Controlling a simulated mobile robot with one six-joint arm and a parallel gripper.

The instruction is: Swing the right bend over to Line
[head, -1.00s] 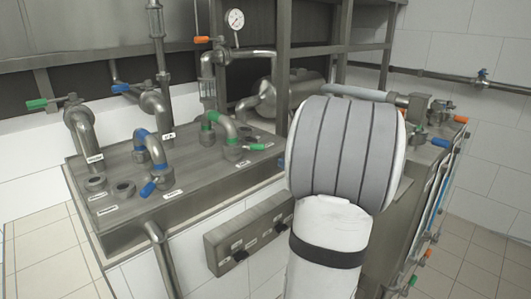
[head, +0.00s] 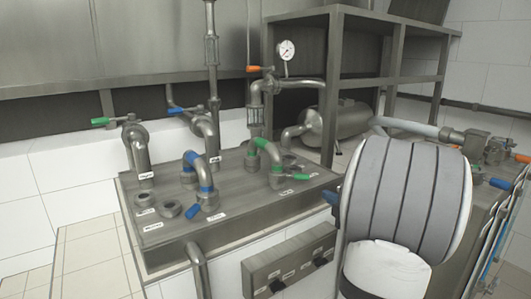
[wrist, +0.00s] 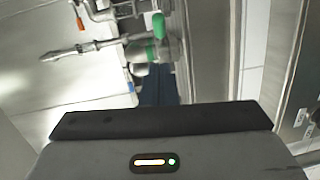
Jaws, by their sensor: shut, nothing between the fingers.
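The right bend is a curved steel pipe with green bands (head: 267,157) on the steel panel (head: 170,240). Small white port labels are too small to read. My gripper (wrist: 157,72) shows in the wrist view as dark fingers, shut and empty, in front of green-marked fittings (wrist: 158,27); contact cannot be told.
My arm covers the lower right of the head view. A pressure gauge (head: 287,50), a steel frame (head: 335,90) and a horizontal tank (head: 345,125) stand behind the panel. Two open ports (head: 171,210) lie at its front left. A switch box (head: 290,262) is on the front wall.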

